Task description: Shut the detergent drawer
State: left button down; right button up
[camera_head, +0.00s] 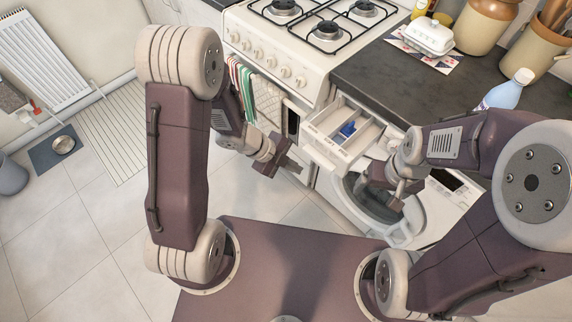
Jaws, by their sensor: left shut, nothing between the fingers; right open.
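The detergent drawer (322,146) is pulled out of the washer (425,212) below the dark counter. It is white with several compartments, and a blue insert (348,128) sits in one of them. My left gripper (281,160) is shut and empty, just left of the drawer's front, apart from it as far as I can see. My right gripper (388,190) is open and empty, to the right of the drawer, in front of the washer's round door area. My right arm hides part of the washer's front, and its fingertips are small in view.
A gas stove (290,50) with towels (262,100) on its front stands left of the washer. The counter (400,85) holds a butter dish (428,37), jars and a bottle (508,90). Tiled floor (90,240) at the left is mostly free.

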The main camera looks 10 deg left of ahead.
pick_arm(q)
jog(key=shift+w+d+f, duration=0.3)
jog(key=shift+w+d, duration=0.3)
jog(key=shift+w+d+f, duration=0.25)
jog(key=shift+w+d, duration=0.3)
jog(key=shift+d, duration=0.1)
jog(key=shift+w+d+f, duration=0.3)
jog(key=shift+w+d, duration=0.3)
pick_arm(e)
jog(key=shift+f, duration=0.15)
pick_arm(q)
jog(key=shift+p, duration=0.3)
